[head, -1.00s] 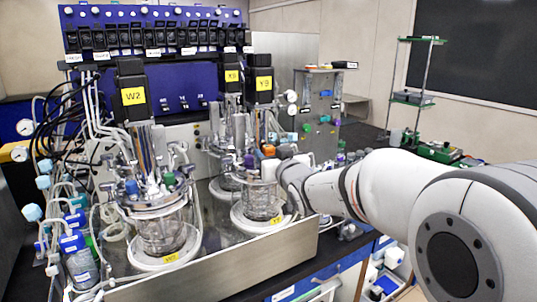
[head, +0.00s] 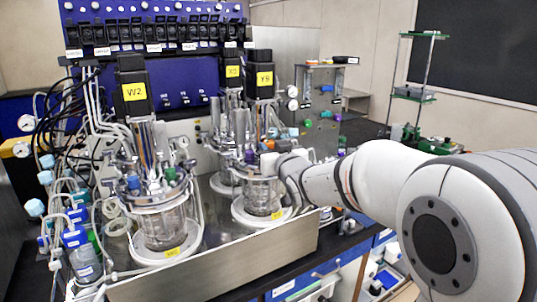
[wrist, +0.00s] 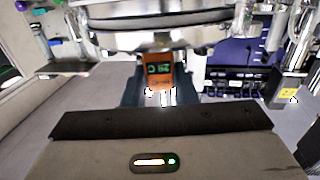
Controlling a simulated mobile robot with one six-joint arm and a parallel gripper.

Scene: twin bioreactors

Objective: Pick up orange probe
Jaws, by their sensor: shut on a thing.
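The orange probe (wrist: 158,72) shows in the wrist view as an orange block with green marking, between the two dark fingers of my gripper (wrist: 158,92). My gripper is shut on it. A round metal vessel head plate (wrist: 150,38) is just beyond it; I cannot tell whether the probe touches it. In the head view, my arm reaches in from the right to the reactor labelled Y9 (head: 262,192). My wrist hides the fingers and the probe there.
A second glass reactor (head: 163,228) stands at the left, below the box labelled W2 (head: 133,92). Bottles and tubing (head: 80,240) crowd the far left. A steel tray wall (head: 215,265) runs along the front. A shelf stand (head: 413,95) is behind at right.

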